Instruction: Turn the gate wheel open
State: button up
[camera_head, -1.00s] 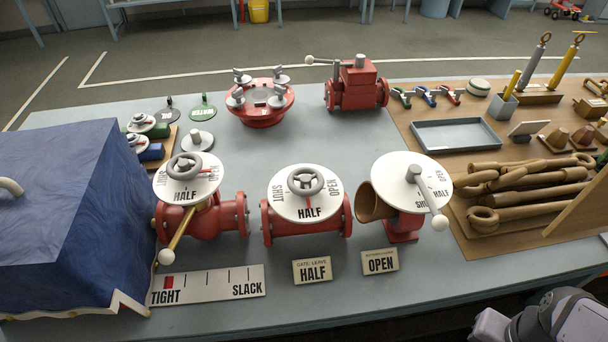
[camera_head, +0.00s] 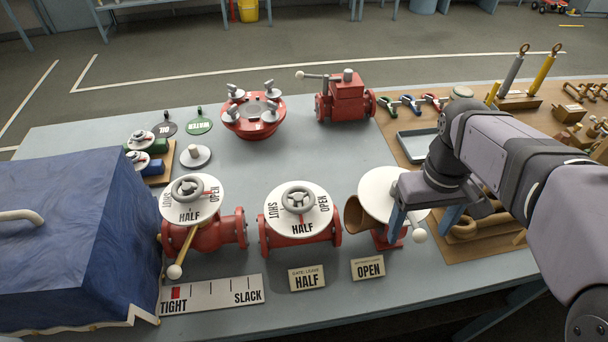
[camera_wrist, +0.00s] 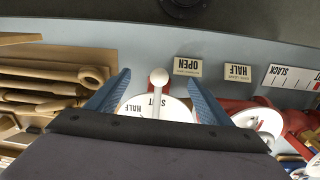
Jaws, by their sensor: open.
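The gate valve (camera_head: 300,242) is red, in the middle of the table. Its grey handwheel (camera_head: 298,199) sits above a white dial (camera_head: 318,215) marked SHUT, HALF and OPEN. HALF faces the front. A tag (camera_head: 307,279) in front reads GATE and HALF. My gripper (camera_wrist: 157,80) is open over the valve to the right of it, away from the gate wheel. That valve has a white disc (camera_head: 376,190) and a lever with a white ball (camera_head: 419,236). In the wrist view the ball lies between my blue fingers. I cannot tell whether they touch the lever.
A red valve with a handwheel and yellow lever (camera_head: 185,246) stands left of the gate valve, beside a blue covered box (camera_head: 60,230). A TIGHT-SLACK scale (camera_head: 212,295) and an OPEN tag (camera_head: 368,268) lie in front. Bare table lies behind the gate valve.

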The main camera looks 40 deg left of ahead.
jog(key=s+a+r+p, duration=0.2)
jog(key=a+r+p, duration=0.3)
jog(key=a, duration=0.9)
notch_tip(320, 180, up, 4)
jog(key=f+m, duration=0.1)
jog(key=m, duration=0.1)
send_over(298, 197)
jog(key=shift+r+p, duration=0.25)
jog(key=shift+p, duration=0.2)
jog(key=shift+f+p, duration=1.4)
jog(key=shift+f, duration=2.3)
jog(key=c, duration=1.1)
